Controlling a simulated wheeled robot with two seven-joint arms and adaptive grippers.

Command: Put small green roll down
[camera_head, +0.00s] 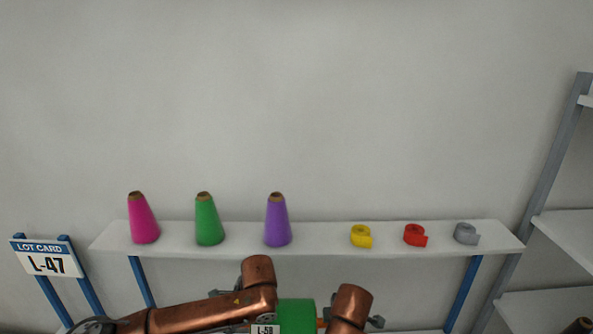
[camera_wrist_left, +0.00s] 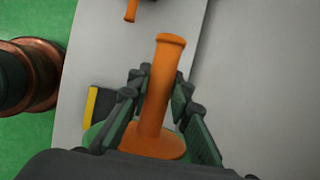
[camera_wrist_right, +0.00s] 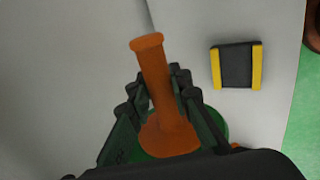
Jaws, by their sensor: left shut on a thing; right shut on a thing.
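The green roll (camera_head: 296,314) shows at the bottom of the head view, between my two copper arms, with a white L-58 label (camera_head: 265,329) at its lower left. In the left wrist view, my left gripper (camera_wrist_left: 158,100) is shut on an orange spindle end (camera_wrist_left: 161,85), with a little green (camera_wrist_left: 95,132) beside its base. In the right wrist view, my right gripper (camera_wrist_right: 160,95) is shut on an orange spindle end (camera_wrist_right: 156,80), with green (camera_wrist_right: 215,120) behind its flange. The fingers hide much of the roll. I cannot tell whether it touches anything below.
A black block with yellow sides (camera_wrist_right: 236,66) lies on the grey surface; part of it shows in the left wrist view (camera_wrist_left: 101,103). A white shelf (camera_head: 320,239) holds three cones and three small tape rolls. A lot card L-47 (camera_head: 47,259) stands at left, a rack (camera_head: 550,150) at right.

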